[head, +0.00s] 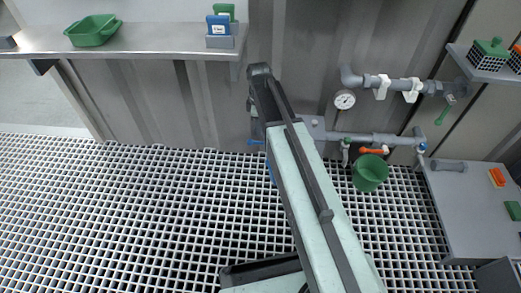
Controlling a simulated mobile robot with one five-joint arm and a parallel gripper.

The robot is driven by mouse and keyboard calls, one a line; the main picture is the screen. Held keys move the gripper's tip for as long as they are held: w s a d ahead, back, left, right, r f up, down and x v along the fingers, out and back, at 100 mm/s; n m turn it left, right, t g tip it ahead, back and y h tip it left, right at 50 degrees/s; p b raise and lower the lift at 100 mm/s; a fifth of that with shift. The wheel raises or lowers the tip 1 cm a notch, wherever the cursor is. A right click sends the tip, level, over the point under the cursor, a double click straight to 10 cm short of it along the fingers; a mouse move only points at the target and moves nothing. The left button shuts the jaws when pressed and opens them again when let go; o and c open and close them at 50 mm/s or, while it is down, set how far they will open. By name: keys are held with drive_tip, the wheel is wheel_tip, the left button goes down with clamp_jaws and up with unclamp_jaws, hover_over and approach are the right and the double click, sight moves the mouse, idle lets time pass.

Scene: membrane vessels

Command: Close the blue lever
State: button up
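A small blue lever (256,141) sticks out to the left from behind my arm, low against the grey panelled wall. It lies roughly level in the picture, and its right end is hidden by the arm. Another bit of blue shows just below it at the arm's left edge. My arm reaches up the middle of the picture and bends at its top. Dark parts hang on its left side just above the blue lever. I cannot make out the fingertips, nor whether they touch the lever.
Grey pipes with a round gauge (344,99), an orange lever (372,151) and a green lever (445,115) are at right. A green bucket (369,173) hangs below. A shelf (150,40) is at upper left, a grey bench (465,215) at right. The grating floor at left is clear.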

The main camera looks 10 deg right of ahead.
sight(259, 142)
drive_tip(key=shift+f, duration=0.1)
wheel_tip(259, 142, down, 8)
drive_tip(key=b, duration=0.7)
drive_tip(key=shift+b, duration=0.4)
drive_tip(key=shift+r, duration=0.25)
drive_tip(key=shift+c, duration=0.3)
clamp_jaws()
drive_tip(key=shift+s, duration=0.15)
